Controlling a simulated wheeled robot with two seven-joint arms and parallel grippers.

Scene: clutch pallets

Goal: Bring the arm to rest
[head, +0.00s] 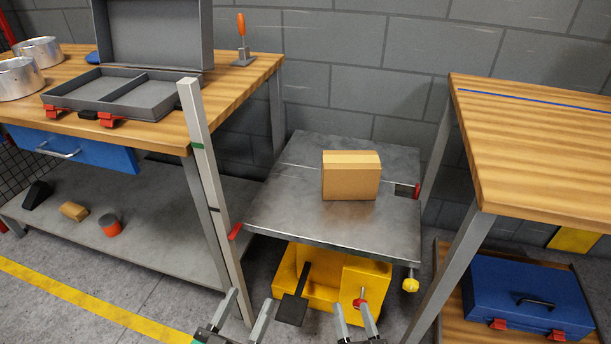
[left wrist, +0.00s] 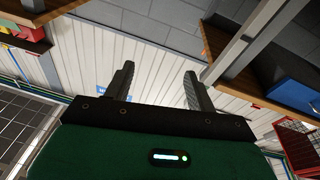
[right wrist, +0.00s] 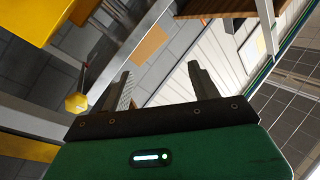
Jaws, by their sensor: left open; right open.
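My left gripper (head: 246,312) is at the bottom of the head view, in front of the yellow base of the metal lift table. Its two fingers are apart with nothing between them, as the left wrist view also shows (left wrist: 158,88). My right gripper (head: 357,318) is a little to the right at the bottom edge. Its fingers are also apart and empty, seen too in the right wrist view (right wrist: 160,85). Both grippers are nearer to me than the lift table and touch nothing that I can see.
A cardboard box (head: 350,178) sits on the metal lift table (head: 290,215) with a yellow base (head: 372,275). A left workbench (head: 170,130) holds an open grey case (head: 130,97). A right bench (head: 540,150) has a blue toolbox (head: 525,297) beneath. A pale post (head: 207,165) stands near my left gripper.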

